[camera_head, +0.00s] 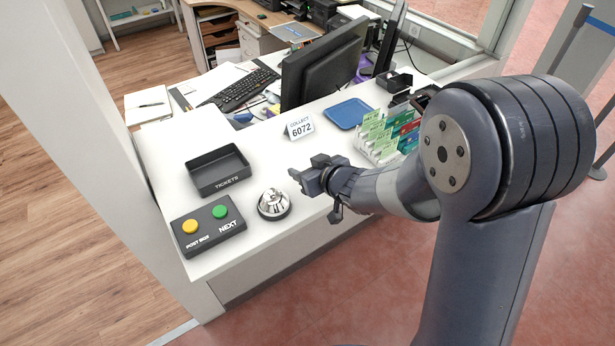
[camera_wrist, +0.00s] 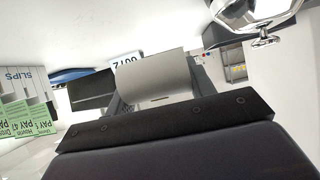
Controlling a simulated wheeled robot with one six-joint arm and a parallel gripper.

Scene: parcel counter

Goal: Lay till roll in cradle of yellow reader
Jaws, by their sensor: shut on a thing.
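My gripper (camera_head: 304,178) is held above the counter's front edge, right of the bell in the head view. In the wrist view its fingers are shut on a pale, curved piece that looks like the till roll (camera_wrist: 155,78). The roll's far side is hidden, and I cannot make it out in the head view. I cannot pick out a yellow reader in either view.
The bell (camera_head: 273,204), button box (camera_head: 208,227) and ticket tray (camera_head: 218,170) stand left of my gripper.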

